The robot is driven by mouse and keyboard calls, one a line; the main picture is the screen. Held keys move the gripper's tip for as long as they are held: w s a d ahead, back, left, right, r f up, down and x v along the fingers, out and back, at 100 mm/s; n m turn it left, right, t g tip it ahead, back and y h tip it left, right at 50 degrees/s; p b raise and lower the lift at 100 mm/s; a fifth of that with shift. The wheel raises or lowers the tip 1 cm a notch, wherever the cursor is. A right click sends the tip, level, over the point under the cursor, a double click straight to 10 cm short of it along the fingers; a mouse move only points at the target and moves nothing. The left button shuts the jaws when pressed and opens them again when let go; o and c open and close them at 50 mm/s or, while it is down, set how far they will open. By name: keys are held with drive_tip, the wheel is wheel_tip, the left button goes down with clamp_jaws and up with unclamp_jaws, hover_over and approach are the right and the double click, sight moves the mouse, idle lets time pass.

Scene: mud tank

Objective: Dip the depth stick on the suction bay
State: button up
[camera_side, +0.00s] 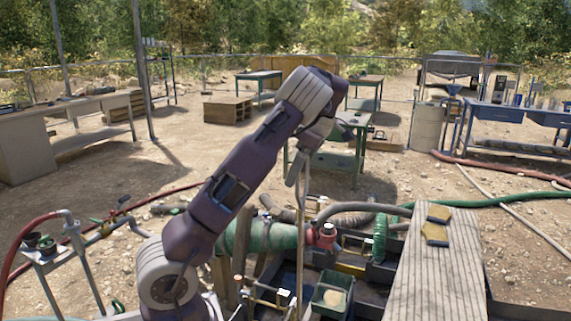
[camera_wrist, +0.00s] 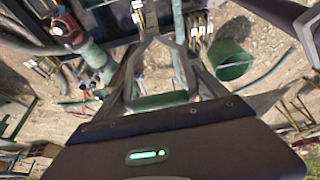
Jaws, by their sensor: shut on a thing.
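My gripper (camera_side: 299,168) is raised above the tank area in the side view, its fingers pointing down. It is shut on a long thin pale rod, the depth stick (camera_side: 301,235), which hangs close to upright. The stick passes in front of the dark mud tank (camera_side: 352,262), and its lower end is not clear near the bottom edge. I cannot tell which compartment is the suction bay, or whether the stick is inside one. In the wrist view, my gripper's two fingers (camera_wrist: 164,42) show, but the stick is hard to make out between them.
A plank board (camera_side: 440,275) with two yellow-and-dark pads (camera_side: 436,222) lies right of the tank. A green box (camera_side: 330,299) holds sandy material. A green pipe (camera_side: 245,235), a red fitting (camera_side: 325,235) and hoses crowd the tank. A green bucket (camera_wrist: 234,68) shows in the wrist view.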

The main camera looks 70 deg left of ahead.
sight(298, 189)
wheel_tip(298, 189, down, 52)
idle(1.2)
drive_tip(key=shift+f, duration=0.45)
idle(0.3)
idle(0.5)
wheel_tip(298, 189, up, 47)
drive_tip(key=shift+r, duration=0.1)
idle(1.1)
